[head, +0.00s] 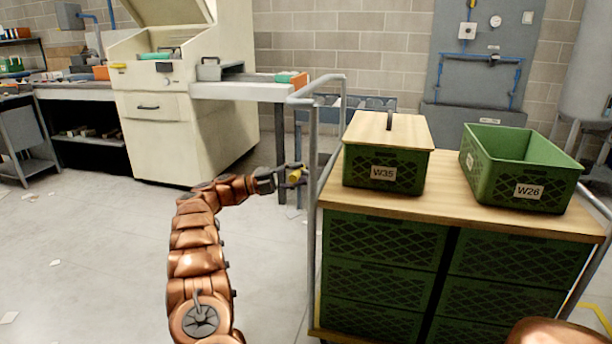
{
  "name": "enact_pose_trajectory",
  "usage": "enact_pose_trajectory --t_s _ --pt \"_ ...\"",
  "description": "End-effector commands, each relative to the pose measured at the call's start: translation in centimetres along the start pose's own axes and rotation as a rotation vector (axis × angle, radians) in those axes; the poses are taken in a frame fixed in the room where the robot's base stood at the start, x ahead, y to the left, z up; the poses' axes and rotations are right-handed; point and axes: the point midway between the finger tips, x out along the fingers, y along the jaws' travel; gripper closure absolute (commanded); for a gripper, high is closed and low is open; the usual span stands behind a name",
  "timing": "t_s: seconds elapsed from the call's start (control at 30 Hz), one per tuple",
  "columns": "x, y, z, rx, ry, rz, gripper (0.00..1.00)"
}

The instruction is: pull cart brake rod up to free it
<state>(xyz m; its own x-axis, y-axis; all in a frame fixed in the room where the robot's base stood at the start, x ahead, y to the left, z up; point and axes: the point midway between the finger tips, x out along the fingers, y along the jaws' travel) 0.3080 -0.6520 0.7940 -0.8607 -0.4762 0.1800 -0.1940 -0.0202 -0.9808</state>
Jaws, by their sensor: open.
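The cart (480,222) has a light wooden top and grey tube frame and stands at the right. My gripper (291,177) is open, just left of the cart's left upright. A small yellow piece (295,173) shows at its fingertips; it may be the grip of the brake rod. I cannot tell whether the fingers touch it or stand around it. The rest of the rod cannot be made out behind the gripper and beside the grey tubes.
A lidded green crate W35 (383,168) and an open green crate W26 (518,190) stand on the cart, above several green crates. A cream machine (180,110) with a side table (240,91) stands behind. The floor at left is mostly clear.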

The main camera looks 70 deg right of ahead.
Motion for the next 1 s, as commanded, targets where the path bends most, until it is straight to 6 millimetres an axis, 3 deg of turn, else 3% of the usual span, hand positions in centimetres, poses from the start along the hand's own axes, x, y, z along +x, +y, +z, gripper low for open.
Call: enact_pose_trajectory --t_s 0.3,0.63,1.0 --pt "2.6 0.1 0.0 -0.001 0.001 -0.001 0.54" --pt "2.8 0.0 0.0 0.000 0.000 -0.001 0.55" --pt "2.8 0.1 0.0 -0.002 0.000 0.001 0.94"
